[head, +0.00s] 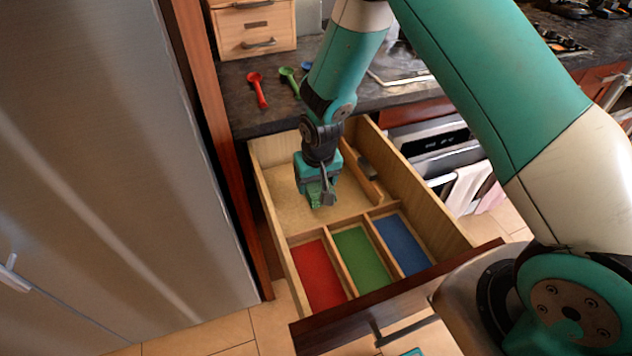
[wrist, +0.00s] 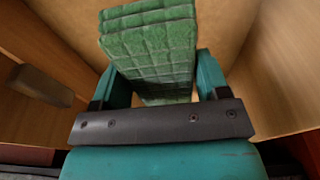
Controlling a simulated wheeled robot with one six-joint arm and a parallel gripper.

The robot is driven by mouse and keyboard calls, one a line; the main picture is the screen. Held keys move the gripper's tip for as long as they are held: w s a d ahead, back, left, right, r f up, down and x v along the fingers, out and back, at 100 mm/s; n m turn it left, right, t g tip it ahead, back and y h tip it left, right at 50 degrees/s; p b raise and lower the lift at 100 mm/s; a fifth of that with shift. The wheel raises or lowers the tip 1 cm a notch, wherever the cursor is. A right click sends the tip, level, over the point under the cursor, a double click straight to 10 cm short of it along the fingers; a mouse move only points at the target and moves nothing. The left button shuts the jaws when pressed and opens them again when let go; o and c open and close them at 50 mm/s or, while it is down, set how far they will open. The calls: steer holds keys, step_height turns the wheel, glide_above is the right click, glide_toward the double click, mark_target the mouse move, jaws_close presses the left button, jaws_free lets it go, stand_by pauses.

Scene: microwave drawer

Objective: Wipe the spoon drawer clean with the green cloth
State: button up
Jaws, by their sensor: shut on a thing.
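My gripper (head: 322,197) is inside the open spoon drawer (head: 438,216), over its bare rear part. In the wrist view my gripper (wrist: 155,90) is shut on the green cloth (wrist: 148,48), a folded quilted piece held between both fingers. Only a small bit of the cloth (head: 316,203) shows in the head view. I cannot tell whether the cloth touches the drawer floor. The drawer's front part has red (head: 318,277), green (head: 361,258) and blue (head: 402,244) compartments, all empty. A red spoon (head: 257,88) and a green spoon (head: 289,80) lie on the counter.
The dark counter (head: 290,116) is just behind the drawer. A small wooden drawer box (head: 252,28) stands on it. A steel fridge (head: 110,160) is close on the left. An oven (head: 430,140) is to the right. A narrow wooden divider runs along the drawer's right side.

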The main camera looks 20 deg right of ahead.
step_height(320, 180, up, 19)
steer(key=p, duration=1.3)
steer(key=shift+f, duration=0.15)
